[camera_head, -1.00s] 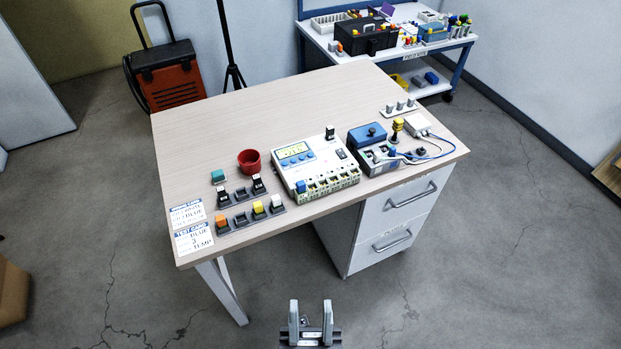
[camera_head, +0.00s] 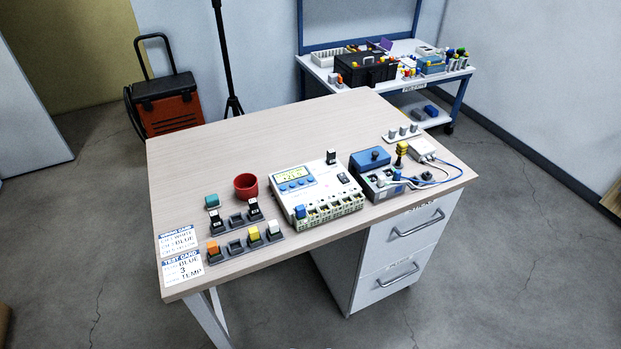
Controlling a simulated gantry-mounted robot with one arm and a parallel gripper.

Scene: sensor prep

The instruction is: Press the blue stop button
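A blue box (camera_head: 367,164) with a round dark blue knob or button (camera_head: 375,155) on top sits at the right of the wooden desk; I cannot tell for sure that it is the stop button.
The desk (camera_head: 230,145) is bare toward the back. A red cup (camera_head: 246,186) and racks of coloured blocks (camera_head: 245,244) stand left of the meter. Cards (camera_head: 182,266) lie at the left edge. Cables (camera_head: 432,182) lie at the right. A shelf cart (camera_head: 400,75) stands behind.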

